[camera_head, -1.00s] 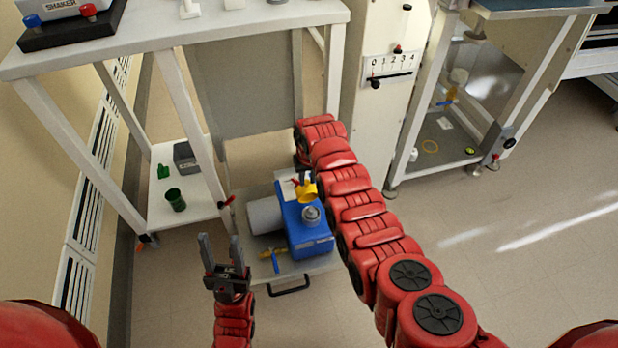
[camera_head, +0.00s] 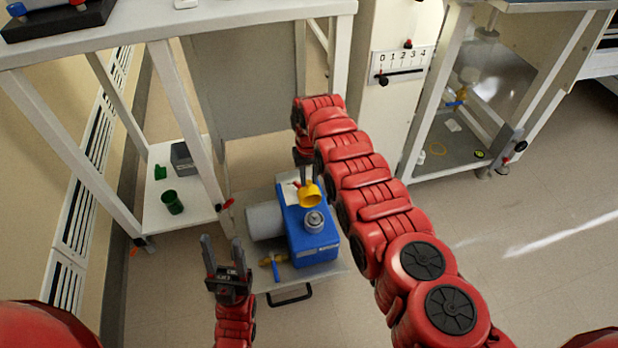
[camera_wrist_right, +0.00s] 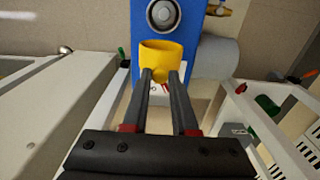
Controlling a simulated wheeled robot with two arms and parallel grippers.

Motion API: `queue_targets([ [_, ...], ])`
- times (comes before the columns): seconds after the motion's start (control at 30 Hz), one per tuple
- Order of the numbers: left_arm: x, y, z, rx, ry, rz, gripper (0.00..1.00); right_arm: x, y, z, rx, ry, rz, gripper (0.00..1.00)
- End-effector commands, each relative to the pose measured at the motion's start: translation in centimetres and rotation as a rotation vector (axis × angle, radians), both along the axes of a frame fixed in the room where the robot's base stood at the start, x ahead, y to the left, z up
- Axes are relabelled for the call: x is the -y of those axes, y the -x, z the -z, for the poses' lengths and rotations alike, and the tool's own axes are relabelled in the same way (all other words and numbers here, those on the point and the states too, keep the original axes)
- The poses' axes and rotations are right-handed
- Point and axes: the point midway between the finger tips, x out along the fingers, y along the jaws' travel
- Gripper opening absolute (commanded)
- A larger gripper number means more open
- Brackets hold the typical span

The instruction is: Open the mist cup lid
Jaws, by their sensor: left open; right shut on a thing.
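The blue pump (camera_head: 309,234) stands on a low plate, with a grey cylinder (camera_head: 265,221) at its left side. A yellow cup-shaped part (camera_head: 311,195), which looks like the mist cup lid, is at the pump's back end, its hollow side showing. My right gripper (camera_wrist_right: 161,76) is shut on a small tab at its rim; the wrist view also shows the yellow part (camera_wrist_right: 160,59). I cannot tell whether it is hinged to the pump. A grey round fitting (camera_head: 314,221) sits on the pump top. My left gripper (camera_head: 222,242) is open and empty, left of the pump.
A brass valve with a blue handle (camera_head: 276,267) is at the pump's front left. The low plate (camera_head: 337,266) has a black handle (camera_head: 290,296). A table (camera_head: 220,22) overhangs behind. A green cup (camera_head: 172,202) stands on the lower shelf. Floor to the right is clear.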

Motion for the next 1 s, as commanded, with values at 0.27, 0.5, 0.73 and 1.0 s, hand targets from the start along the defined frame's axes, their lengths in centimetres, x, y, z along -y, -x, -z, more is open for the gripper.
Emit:
queue_targets([
  [0.27,0.00,0.00,0.12,0.000,0.000,0.000,0.50,0.05,0.24,0.24,-0.009,0.003,0.000,0.00],
  [0.5,0.00,0.00,0.11,0.000,0.000,0.000,0.50,0.04,0.23,0.25,-0.009,0.003,0.000,0.32],
  [0.73,0.00,0.01,0.10,0.000,0.000,0.000,0.50,0.01,0.13,0.14,-0.005,0.002,0.000,0.56],
  [1.0,0.00,0.01,-0.45,0.000,0.000,0.000,0.50,0.03,0.06,-0.47,-0.003,0.001,0.000,0.56],
])
